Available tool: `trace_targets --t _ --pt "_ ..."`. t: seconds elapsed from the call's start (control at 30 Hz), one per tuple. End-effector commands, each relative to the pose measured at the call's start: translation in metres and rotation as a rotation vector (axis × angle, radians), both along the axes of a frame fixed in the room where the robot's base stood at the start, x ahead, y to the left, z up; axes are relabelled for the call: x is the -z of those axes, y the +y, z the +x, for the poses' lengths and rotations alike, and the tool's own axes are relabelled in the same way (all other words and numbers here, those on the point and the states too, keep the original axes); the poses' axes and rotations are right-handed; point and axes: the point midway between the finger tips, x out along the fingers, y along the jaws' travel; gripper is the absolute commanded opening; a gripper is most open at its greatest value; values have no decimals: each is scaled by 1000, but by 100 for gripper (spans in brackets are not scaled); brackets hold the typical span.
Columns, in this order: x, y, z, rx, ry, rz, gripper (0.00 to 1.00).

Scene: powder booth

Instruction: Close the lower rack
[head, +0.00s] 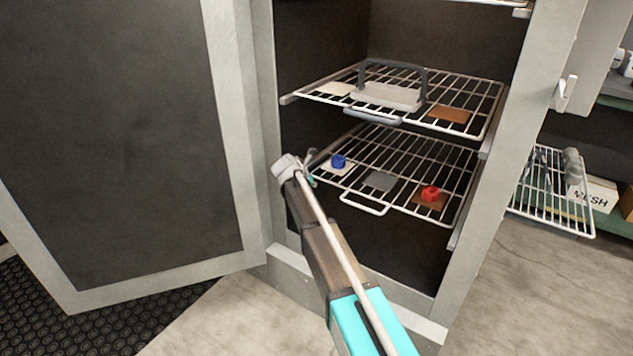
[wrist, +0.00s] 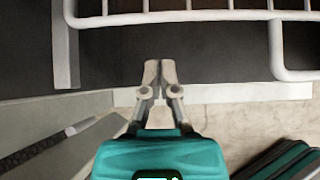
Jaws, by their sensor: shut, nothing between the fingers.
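The lower rack (head: 400,155) is a white wire shelf in the open cabinet, with a loop handle (head: 362,208) at its front. It carries a blue ring, a grey plate and a red ring on a brown plate. How far the rack stands out is hard to tell. My gripper (head: 309,165) is at the rack's front left corner, partly hidden by my wrist. In the wrist view my gripper (wrist: 158,68) is shut and empty. The rack's front bar (wrist: 190,17) crosses above the fingertips, apart from them in the picture, with the handle to the right.
The upper rack (head: 468,88) sits above and holds a grey block with a dark handle. The cabinet door (head: 120,140) stands open at left. The cabinet's right post (head: 505,150) bounds the opening. Another wire rack (head: 548,205) and a box are at right.

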Motion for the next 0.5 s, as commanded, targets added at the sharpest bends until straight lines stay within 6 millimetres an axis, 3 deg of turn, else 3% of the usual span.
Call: trace_targets --t 0.5 --pt "-48 23 -37 0 1 -1 0"
